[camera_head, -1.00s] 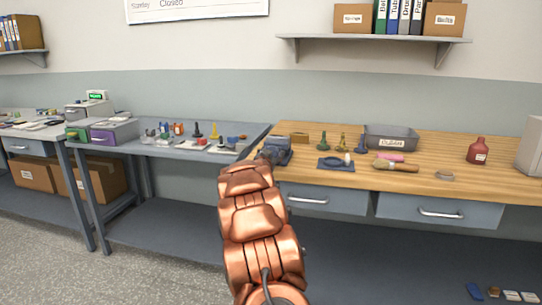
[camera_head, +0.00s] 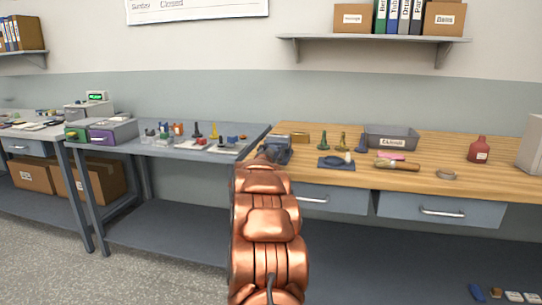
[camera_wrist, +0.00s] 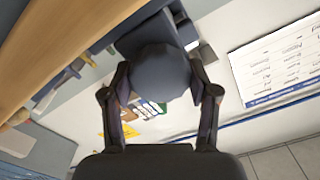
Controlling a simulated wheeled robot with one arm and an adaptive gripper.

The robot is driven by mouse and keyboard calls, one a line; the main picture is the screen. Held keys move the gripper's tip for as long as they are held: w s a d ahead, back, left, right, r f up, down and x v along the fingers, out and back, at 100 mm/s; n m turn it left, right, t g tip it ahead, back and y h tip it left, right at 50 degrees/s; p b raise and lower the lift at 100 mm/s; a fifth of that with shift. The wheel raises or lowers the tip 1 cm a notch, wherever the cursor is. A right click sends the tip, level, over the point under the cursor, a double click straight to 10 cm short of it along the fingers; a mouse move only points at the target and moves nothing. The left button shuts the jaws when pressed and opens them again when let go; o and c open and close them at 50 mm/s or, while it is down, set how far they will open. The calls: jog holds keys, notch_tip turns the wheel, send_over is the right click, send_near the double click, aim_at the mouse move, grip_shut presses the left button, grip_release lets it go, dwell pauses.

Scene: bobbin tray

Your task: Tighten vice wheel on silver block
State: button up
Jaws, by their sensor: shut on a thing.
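The vice (camera_head: 283,153) is dark blue-grey and sits at the left front corner of the wooden bench, partly hidden by my arm in the head view. In the wrist view, its round dark wheel (camera_wrist: 160,70) fills the space between the two fingers of my gripper (camera_wrist: 159,82), one finger on each side. My gripper is shut on the wheel. Part of the vice body (camera_wrist: 143,33) shows behind the wheel. A small grey piece (camera_wrist: 206,53) shows right of the wheel; I cannot tell if it is the silver block.
On the wooden bench (camera_head: 460,180) stand a grey bin (camera_head: 391,135), a red bottle (camera_head: 479,150), a brush (camera_head: 398,164), a dark blue mat (camera_head: 334,164) and several small pieces. A grey-blue table (camera_head: 170,148) with small parts adjoins at left.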

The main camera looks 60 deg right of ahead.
jog(key=shift+m, duration=0.3)
dwell(0.4)
jog(key=o, duration=1.2)
jog(key=shift+c, duration=0.2)
jog(key=shift+s+a, duration=0.1)
jog(key=shift+a, duration=0.05)
jog(key=v, duration=1.1)
jog(key=shift+s+a, duration=0.15)
jog(key=shift+a, duration=0.2)
